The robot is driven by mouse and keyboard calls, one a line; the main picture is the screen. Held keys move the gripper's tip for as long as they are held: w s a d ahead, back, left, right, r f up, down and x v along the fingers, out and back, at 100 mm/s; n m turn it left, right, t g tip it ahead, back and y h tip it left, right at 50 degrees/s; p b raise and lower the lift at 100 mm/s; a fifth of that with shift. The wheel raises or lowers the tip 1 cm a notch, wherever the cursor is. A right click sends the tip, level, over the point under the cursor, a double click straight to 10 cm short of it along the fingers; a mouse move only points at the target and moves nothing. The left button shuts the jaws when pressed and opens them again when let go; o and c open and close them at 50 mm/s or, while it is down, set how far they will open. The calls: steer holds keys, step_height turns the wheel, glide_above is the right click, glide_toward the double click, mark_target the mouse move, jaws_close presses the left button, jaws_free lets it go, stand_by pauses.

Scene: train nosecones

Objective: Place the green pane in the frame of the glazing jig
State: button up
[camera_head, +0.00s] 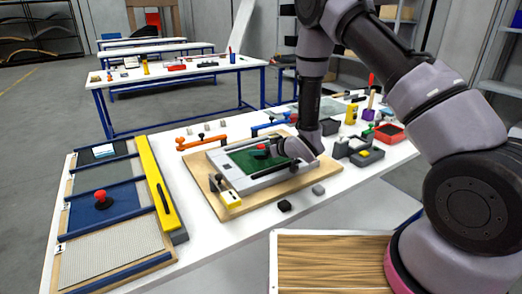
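The green pane (247,165) lies within the outline of the grey frame (236,182) of the glazing jig (204,187), which has a wooden base. I cannot tell whether the pane is fully seated or slightly raised. A small red knob (261,147) shows at the pane. My gripper (270,151) is low over the pane, right beside the knob. Its dark fingers are small and partly hidden, so I cannot tell whether they are open or shut on the knob.
A rack (66,258) at left holds a blue pane (96,216) with a red knob, beside a yellow bar (155,183). Orange (203,142) and blue (270,126) clamps stand behind the jig. Grey bins (357,150) stand right.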

steer(key=shift+r, duration=0.4)
steer(key=v, duration=1.2)
steer(key=shift+r, duration=0.15)
steer(key=w+d+r+m+t+h, duration=0.15)
steer(key=d+r+m+h, duration=0.55)
steer(key=d+r, duration=1.1)
steer(key=s+d+r+m+g, duration=0.1)
steer(key=s+r+m, duration=0.2)
steer(key=s+r, duration=0.4)
steer(key=s+d+r+m+g, duration=0.2)
steer(key=s+r, duration=0.5)
steer(key=s, duration=0.9)
steer(key=shift+r+m, duration=0.35)
steer(key=shift+m, duration=0.25)
